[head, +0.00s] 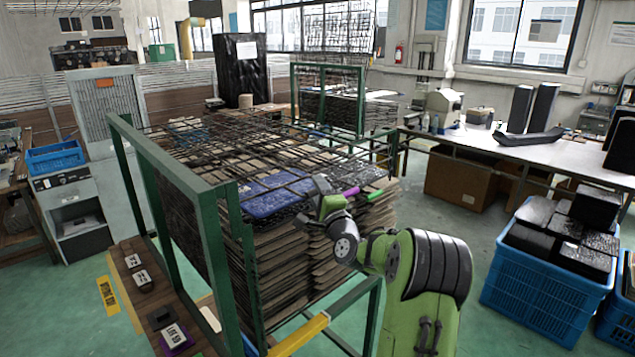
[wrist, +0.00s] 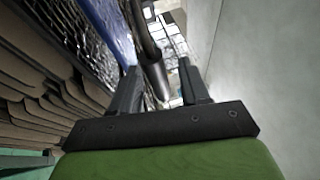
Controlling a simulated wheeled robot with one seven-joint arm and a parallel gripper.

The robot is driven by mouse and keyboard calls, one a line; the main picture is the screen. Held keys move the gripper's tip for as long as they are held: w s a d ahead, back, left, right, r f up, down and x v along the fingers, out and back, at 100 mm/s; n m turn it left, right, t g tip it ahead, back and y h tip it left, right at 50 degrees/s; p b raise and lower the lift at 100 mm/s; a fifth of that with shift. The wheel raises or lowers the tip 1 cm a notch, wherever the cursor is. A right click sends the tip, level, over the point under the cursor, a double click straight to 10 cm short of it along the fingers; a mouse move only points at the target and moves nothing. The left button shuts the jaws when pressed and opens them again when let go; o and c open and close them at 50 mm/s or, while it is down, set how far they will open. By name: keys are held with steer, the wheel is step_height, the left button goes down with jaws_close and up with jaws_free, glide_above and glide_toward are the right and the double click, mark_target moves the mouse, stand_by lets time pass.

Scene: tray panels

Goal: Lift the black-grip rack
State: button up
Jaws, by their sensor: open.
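In the wrist view a dark grey-black bar (wrist: 153,72), which looks like the rack's black grip, lies between the two fingers of my gripper (wrist: 157,66). The fingers stand apart, with a gap seen on the right side; contact on the left is unclear. In the head view black wire racks (head: 225,142) lie across the top of a stack in a green frame. My wrist is at the stack's near right edge and hides the fingertips and the black grip. A magenta grip (head: 350,193) and a green grip (head: 375,195) show just right of my wrist.
A blue panel (head: 270,196) lies on the stack beneath the wires. Green frame posts (head: 217,255) rise at the near left. A yellow-capped rail (head: 300,335) crosses in front. Blue crates of black blocks (head: 545,296) stand on the right. Green floor is open between.

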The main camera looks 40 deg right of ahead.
steer(key=shift+w+d, duration=0.1)
steer(key=shift+w, duration=0.2)
steer(key=shift+s, duration=0.1)
steer(key=shift+c, duration=0.3)
jaws_close()
steer(key=shift+r, duration=0.1)
